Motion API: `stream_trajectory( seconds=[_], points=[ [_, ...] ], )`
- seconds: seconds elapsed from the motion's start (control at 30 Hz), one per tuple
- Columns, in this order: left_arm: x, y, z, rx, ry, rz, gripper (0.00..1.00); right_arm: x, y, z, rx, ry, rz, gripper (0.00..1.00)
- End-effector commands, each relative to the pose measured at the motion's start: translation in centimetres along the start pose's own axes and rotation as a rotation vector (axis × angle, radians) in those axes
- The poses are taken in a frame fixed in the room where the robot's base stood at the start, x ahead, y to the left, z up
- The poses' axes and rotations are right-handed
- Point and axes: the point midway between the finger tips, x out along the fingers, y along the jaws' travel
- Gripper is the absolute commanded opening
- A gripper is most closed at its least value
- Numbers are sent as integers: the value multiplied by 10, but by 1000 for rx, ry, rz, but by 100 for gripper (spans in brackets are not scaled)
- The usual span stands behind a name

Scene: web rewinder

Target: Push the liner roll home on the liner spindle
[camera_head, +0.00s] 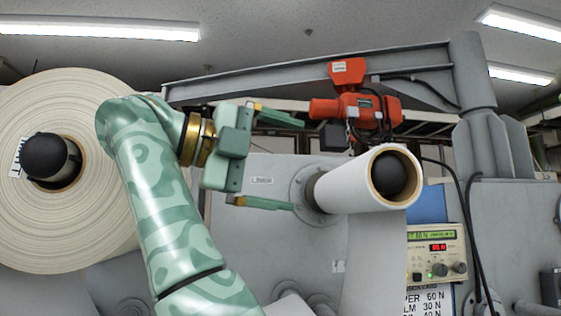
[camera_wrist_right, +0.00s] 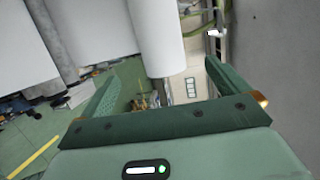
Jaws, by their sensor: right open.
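A white roll (camera_head: 349,186), which I take to be the liner roll, sits around a spindle with a black rounded end (camera_head: 392,175). Its brown core ring faces me. A short grey stretch (camera_head: 313,188) shows between its back end and the round flange (camera_head: 301,188) on the machine wall. My right gripper (camera_head: 283,160) is open and empty, its fingers pointing right, to the left of the roll and apart from it in the picture. In the right wrist view a white cylinder (camera_wrist_right: 155,35) shows beyond the open fingers (camera_wrist_right: 160,62). My left gripper is out of view.
A large cream roll (camera_head: 88,95) on a black-ended spindle (camera_head: 45,157) stands at the left. An orange hoist (camera_head: 362,103) hangs from a grey beam above the white roll. A control box (camera_head: 437,253) and cables are below right. A white web hangs under the roll.

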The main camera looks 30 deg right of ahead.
Motion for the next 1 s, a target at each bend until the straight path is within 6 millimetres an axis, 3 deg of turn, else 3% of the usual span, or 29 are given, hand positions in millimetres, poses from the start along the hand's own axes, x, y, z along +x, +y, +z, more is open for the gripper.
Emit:
stream_trajectory(
  seconds=[0.27,0.8,1.0],
  points=[
    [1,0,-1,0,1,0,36,18,2,0,-4,3,5,100],
    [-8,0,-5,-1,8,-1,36,124,0,0,1,6,1,100],
    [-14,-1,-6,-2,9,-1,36,151,-1,0,0,4,0,100]
  ],
)
